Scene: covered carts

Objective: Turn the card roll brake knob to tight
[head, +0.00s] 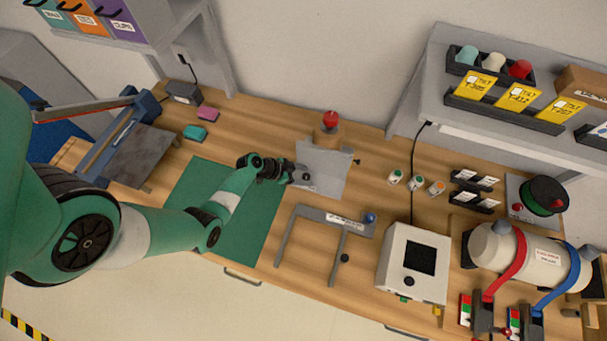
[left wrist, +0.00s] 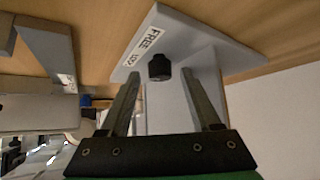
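A black brake knob (left wrist: 159,68) stands on a grey plate (left wrist: 205,38) in the left wrist view. A white label (left wrist: 146,45) beside it reads FREE, with smaller text I cannot read. My left gripper (left wrist: 163,98) is open, its two fingers on either side of the line to the knob. The knob appears just beyond the fingertips; I cannot tell whether they touch it. In the head view my left gripper (head: 298,177) is at the left side of the grey stand (head: 325,165), and the knob is not clear there. My right gripper is not in view.
A red knob (head: 330,119) tops the unit behind the stand. A grey frame (head: 327,219) with a blue ball stands in front, and a white box (head: 413,262) to the right. Small bottles (head: 417,181) stand further right. The green mat (head: 240,232) is largely clear.

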